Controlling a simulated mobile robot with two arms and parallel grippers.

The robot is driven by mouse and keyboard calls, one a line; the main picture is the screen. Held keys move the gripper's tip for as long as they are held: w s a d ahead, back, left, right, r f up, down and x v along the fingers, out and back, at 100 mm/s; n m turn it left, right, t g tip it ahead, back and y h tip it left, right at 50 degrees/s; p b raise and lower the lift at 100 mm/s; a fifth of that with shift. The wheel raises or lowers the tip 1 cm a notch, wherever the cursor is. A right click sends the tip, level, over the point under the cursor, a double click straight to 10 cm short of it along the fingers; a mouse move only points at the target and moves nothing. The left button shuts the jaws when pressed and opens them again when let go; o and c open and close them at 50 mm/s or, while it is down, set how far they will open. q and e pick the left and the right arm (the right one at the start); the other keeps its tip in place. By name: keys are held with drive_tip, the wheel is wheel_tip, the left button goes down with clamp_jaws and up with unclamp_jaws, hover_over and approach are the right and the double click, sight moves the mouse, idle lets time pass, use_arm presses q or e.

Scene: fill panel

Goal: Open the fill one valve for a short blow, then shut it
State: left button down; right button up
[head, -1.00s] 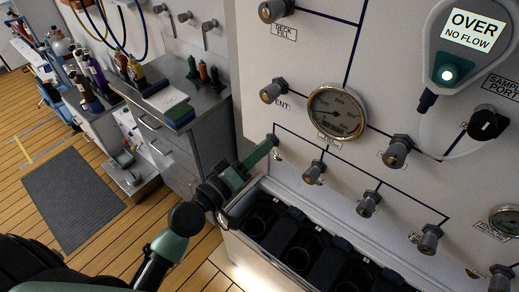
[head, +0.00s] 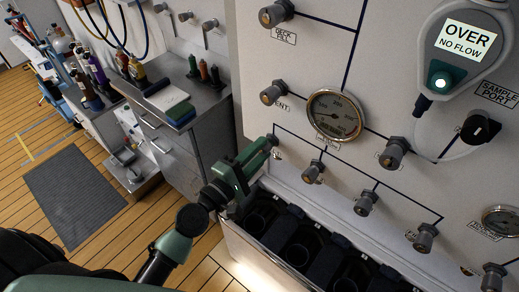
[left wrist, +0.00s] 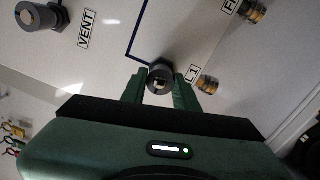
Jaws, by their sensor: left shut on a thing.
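The fill one valve knob (left wrist: 159,80) is a dark round knob in the left wrist view, beside a partly hidden label ending in "L 1" (left wrist: 191,74). My left gripper (left wrist: 159,92) has its green fingers on both sides of this knob, shut on it. In the head view the left gripper (head: 268,143) reaches the left end of the lower valve row and hides most of the knob. How far the valve is turned cannot be told. My right gripper is not in view.
A hand-held meter (head: 466,45) on the panel reads "OVER NO FLOW" with a lit green light. A round gauge (head: 335,115) sits above the row; its reading is unclear. Other valves (head: 313,171) stand close to the right. Open cylinder bays (head: 298,255) lie below.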

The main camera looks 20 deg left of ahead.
use_arm(q)
drive_tip(key=shift+f+n, duration=0.15)
drive_tip(key=shift+n, duration=0.45)
drive_tip(key=c, duration=1.1)
unclamp_jaws()
drive_tip(key=shift+s+a+f, duration=0.1)
drive_tip(key=shift+s, duration=0.25)
drive_tip(key=b+v, duration=0.3)
drive_tip(key=v, duration=0.4)
drive_tip(key=shift+b, duration=0.4)
idle(0.5)
